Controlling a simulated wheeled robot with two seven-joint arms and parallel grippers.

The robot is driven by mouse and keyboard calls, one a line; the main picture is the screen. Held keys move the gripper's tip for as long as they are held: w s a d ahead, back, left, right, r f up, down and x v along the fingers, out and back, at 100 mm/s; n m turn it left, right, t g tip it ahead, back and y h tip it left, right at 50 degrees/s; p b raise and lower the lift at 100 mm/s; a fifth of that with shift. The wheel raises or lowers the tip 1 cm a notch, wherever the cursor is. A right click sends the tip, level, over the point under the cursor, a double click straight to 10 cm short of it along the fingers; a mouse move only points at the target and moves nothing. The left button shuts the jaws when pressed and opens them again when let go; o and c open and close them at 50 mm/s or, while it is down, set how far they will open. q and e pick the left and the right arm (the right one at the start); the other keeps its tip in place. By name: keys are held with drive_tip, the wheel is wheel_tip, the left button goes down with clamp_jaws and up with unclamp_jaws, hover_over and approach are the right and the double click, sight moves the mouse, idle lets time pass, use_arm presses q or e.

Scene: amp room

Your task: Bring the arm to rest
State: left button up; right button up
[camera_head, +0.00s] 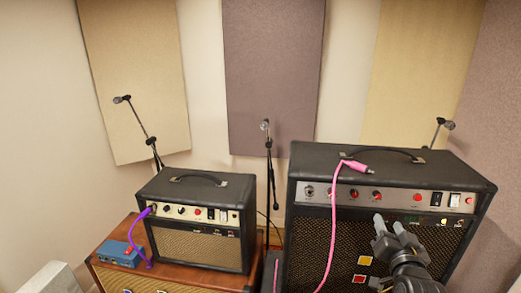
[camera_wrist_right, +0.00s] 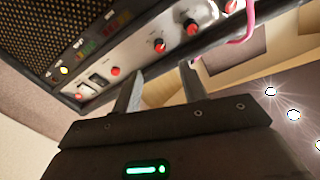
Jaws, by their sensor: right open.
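My right gripper (camera_head: 390,226) is in front of the large black amp (camera_head: 330,160) at the lower right of the head view. Its two fingers are apart with nothing between them. The right wrist view shows the open fingers (camera_wrist_right: 162,90) near the amp's silver control panel (camera_wrist_right: 140,55), which has red knobs; I cannot tell whether they touch it. A pink cable (camera_head: 333,220) lies with its plug on the amp's top and hangs down the front, apart from the gripper. It also shows in the right wrist view (camera_wrist_right: 247,25). My left gripper is not in view.
A smaller black amp (camera_head: 190,188) stands on a wooden cabinet (camera_head: 110,240) at the left, with a purple cable (camera_head: 137,235) plugged in. A blue pedal (camera_head: 118,254) sits beside it. Microphone stands (camera_head: 269,160) and wall panels (camera_head: 270,75) are behind.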

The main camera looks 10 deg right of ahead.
drive_tip(key=s+a+f+n+g+y, duration=0.2)
drive_tip(key=s+a+f+n+g, duration=0.15)
drive_tip(key=f, duration=0.45)
drive_tip(key=s+a+f+n+g+y, duration=0.25)
drive_tip(key=s+a+f, duration=0.2)
drive_tip(key=f, duration=0.35)
drive_tip(key=s+a+f+n+g+y, duration=0.1)
drive_tip(key=s+a+f+n+g, duration=0.1)
drive_tip(key=s+a+f+g, duration=0.5)
drive_tip(key=s+a+f+n+y, duration=0.1)
drive_tip(key=s+a+f+n, duration=0.1)
drive_tip(key=s+f, duration=0.65)
drive_tip(key=s+f+g+b, duration=0.1)
drive_tip(key=s+f+b, duration=0.2)
drive_tip(key=f, duration=2.3)
drive_tip(key=s+d+f+g+b, duration=0.1)
drive_tip(key=s+d+f+b, duration=0.1)
drive_tip(key=s+f, duration=1.4)
drive_tip(key=shift+s+d+f+g, duration=0.3)
drive_tip(key=shift+d+f, duration=0.3)
drive_tip(key=shift+f, duration=0.15)
